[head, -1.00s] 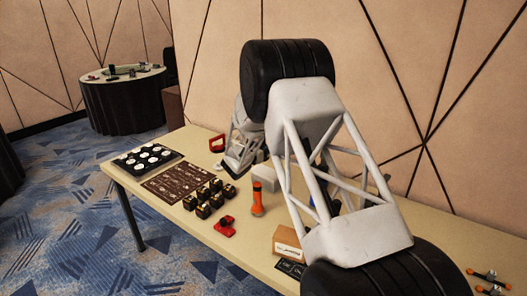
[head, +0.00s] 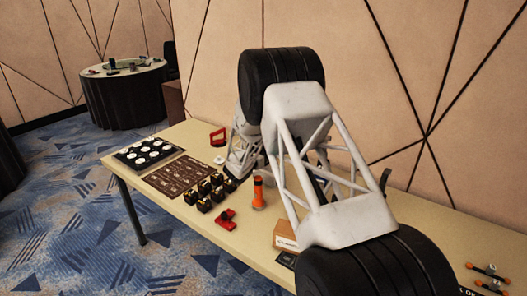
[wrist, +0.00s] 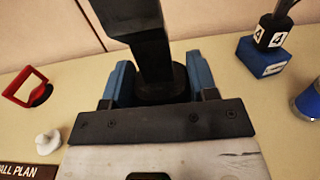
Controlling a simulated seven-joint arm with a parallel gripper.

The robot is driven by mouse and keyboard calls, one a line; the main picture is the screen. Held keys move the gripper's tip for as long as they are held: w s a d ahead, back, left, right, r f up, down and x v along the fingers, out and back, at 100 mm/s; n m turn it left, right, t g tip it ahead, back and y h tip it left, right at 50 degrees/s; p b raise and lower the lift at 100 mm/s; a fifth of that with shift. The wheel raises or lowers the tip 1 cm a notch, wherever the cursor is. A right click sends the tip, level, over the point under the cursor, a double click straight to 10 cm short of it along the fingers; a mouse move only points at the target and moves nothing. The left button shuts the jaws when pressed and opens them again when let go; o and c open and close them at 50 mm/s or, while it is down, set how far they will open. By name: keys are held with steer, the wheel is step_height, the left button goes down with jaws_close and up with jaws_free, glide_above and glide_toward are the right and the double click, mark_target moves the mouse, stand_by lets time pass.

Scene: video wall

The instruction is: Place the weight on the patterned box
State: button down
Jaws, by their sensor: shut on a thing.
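My gripper, seen in the wrist view (wrist: 160,92), has its blue fingers closed on either side of a tall black block with a round dark foot, likely the weight (wrist: 152,40). Whether its foot touches the table is unclear. In the head view my own arm hides the fingers and the held thing. At the upper right of the wrist view, a dark piece labelled 4 (wrist: 271,30) is on a blue box with a white label (wrist: 262,58), apart from my gripper. I cannot tell whether either is the patterned box.
A red-framed tool (wrist: 30,90) and a white knob (wrist: 47,142) lie left of my gripper. A blue-and-silver object (wrist: 308,102) stands right. The long table (head: 180,212) also bears an orange flashlight (head: 258,192), several dark cubes (head: 210,192) and a cardboard box (head: 286,234). The wall is behind.

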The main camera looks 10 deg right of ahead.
steer(key=shift+f, duration=1.2)
steer(key=shift+f, duration=0.1)
steer(key=shift+c, duration=2)
jaws_free()
steer(key=shift+f, duration=0.15)
steer(key=shift+r, duration=0.2)
steer(key=shift+s+a, duration=0.45)
steer(key=shift+a, duration=0.1)
steer(key=v, duration=1)
steer(key=shift+s+a, duration=0.15)
steer(key=shift+s, duration=0.1)
